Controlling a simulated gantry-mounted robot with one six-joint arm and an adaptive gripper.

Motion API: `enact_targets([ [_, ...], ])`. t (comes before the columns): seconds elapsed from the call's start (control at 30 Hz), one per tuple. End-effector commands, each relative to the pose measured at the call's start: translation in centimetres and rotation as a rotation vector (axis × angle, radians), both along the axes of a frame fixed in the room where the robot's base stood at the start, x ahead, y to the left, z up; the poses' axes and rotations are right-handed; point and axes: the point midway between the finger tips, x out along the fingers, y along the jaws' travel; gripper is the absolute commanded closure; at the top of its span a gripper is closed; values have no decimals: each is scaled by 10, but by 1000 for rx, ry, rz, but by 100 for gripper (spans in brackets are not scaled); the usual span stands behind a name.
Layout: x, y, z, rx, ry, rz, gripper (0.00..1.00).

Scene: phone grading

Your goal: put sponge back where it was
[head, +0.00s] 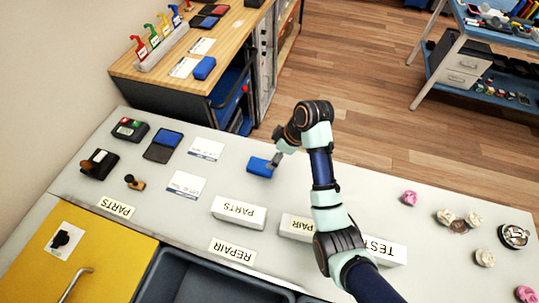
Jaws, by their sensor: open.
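A blue block (261,167), which looks like the sponge, lies on the grey-white table right of the white cards. My gripper (276,161) is at the block's right end, low over the table. It is open; whether its fingers touch the block is too small to tell. A similar blue block (204,68) lies on the wooden bench at the back.
Left on the table are a blue ink pad (163,145), a stamp (135,183), white cards (206,149) and a dark device (130,129). White label blocks (239,211) stand near the front, by a grey bin (205,280). Crumpled balls (446,216) lie right.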

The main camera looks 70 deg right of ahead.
Motion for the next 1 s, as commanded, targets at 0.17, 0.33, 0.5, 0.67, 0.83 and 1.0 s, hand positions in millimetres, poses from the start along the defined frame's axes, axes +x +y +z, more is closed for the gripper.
enact_targets([
  [0.17, -1, 0, 3, 0, 0, 0, 17],
  [0.33, -1, 0, 3, 0, -1, 1, 17],
  [0.5, 0, 1, 3, -1, -1, 1, 17],
  [0.67, 49, 47, 10, -60, -38, 7, 17],
  [0.83, 136, 201, 52, -160, -255, -7, 17],
  [1.0, 144, 350, 115, -100, -546, -10, 17],
])
